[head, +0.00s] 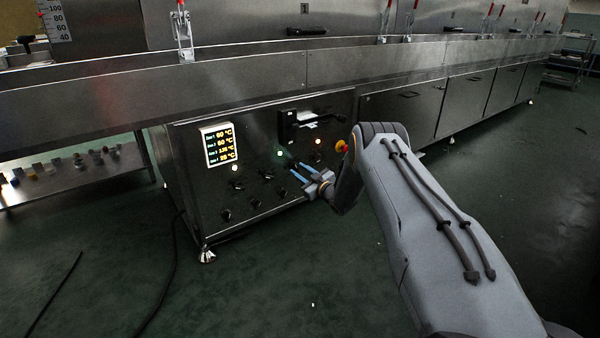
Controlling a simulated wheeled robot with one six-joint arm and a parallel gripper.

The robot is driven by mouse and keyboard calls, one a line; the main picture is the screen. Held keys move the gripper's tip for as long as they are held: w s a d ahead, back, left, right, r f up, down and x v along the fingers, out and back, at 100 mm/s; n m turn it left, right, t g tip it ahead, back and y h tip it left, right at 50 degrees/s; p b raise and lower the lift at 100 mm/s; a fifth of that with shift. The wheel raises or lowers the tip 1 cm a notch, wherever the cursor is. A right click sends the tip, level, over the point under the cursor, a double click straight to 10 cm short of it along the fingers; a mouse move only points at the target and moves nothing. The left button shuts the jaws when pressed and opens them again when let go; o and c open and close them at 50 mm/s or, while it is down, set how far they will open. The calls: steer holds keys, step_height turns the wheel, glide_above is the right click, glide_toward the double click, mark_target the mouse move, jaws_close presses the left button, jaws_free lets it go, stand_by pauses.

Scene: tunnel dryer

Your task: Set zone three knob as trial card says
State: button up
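A dark control panel (215,185) with several small black knobs stands ahead of me. One knob (226,215) is at the lower left, another (256,204) to its right, and a third (281,192) closer to my gripper. Their labels and pointer directions are too small to read, so I cannot tell which is zone three. My gripper (296,170) has blue fingers, apart from each other, pointing at the panel's right part. No knob shows clearly between them; contact is unclear. A lit display (220,145) shows several temperatures. No trial card is readable.
A red and yellow button (342,146) sits beside my arm. A black handle-like fitting (312,126) is on the upper panel. A low shelf (75,185) with small items stands left. Dark cables (172,260) lie on the floor; the floor in front is otherwise clear.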

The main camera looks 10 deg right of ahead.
steer(key=p+v, duration=0.3)
steer(key=v, duration=0.4)
steer(key=shift+s, duration=0.35)
steer(key=shift+d, duration=0.1)
